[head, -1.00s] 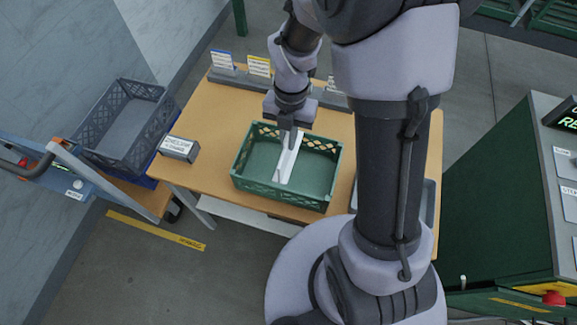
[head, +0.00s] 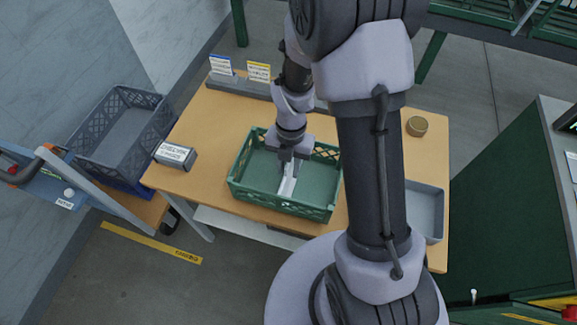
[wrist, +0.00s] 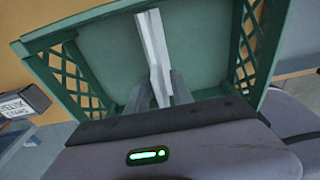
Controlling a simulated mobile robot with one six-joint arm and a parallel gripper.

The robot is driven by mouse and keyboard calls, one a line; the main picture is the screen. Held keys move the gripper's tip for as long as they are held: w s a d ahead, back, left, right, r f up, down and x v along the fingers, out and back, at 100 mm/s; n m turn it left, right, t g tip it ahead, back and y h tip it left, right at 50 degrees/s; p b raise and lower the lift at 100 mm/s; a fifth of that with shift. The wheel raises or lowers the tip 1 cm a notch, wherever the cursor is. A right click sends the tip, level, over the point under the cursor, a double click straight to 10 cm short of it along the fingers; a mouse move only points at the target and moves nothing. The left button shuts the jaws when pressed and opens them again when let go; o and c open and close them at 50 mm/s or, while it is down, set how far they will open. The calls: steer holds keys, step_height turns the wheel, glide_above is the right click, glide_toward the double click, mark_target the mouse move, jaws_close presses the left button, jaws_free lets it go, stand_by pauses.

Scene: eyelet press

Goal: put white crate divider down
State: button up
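The white crate divider (head: 289,183) is a narrow white strip inside the green crate (head: 250,195) on the wooden table. In the wrist view the divider (wrist: 153,50) runs away from my gripper (wrist: 160,90), across the crate's green floor. My gripper (head: 290,158) is in the crate, its two fingers on either side of the divider's near part, and looks shut on it. In the head view my wrist hides part of the divider. I cannot tell whether the divider's lower edge touches the crate floor.
A grey box with a label (head: 175,156) stands left of the crate. A grey tray (head: 427,210) and a brass-coloured round tin (head: 417,126) are on the table's right side. A grey crate (head: 125,130) is at the far left. Label cards (head: 258,72) stand at the back.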

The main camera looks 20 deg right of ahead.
steer(key=r+p, duration=0.1)
steer(key=r, duration=0.3)
steer(key=r+p, duration=0.2)
steer(key=r, duration=0.2)
steer(key=w+r+p, duration=0.1)
steer(key=r+p, duration=0.1)
steer(key=r, duration=0.2)
steer(key=shift+d, duration=0.4)
steer(key=s+a+r+m+t, duration=0.2)
steer(key=s+r+m, duration=0.2)
steer(key=r+m, duration=0.5)
steer(key=s+a+r+m+t, duration=0.1)
steer(key=s+r+m+t, duration=0.2)
steer(key=r+m, duration=0.65)
steer(key=s+a+r+m+t+y, duration=0.15)
steer(key=s+m, duration=0.55)
steer(key=m, duration=0.8)
steer(key=shift+t, duration=0.25)
step_height(320, 180, down, 4)
steer(key=b, duration=0.5)
steer(key=shift+a+f, duration=0.1)
steer(key=shift+f, duration=0.1)
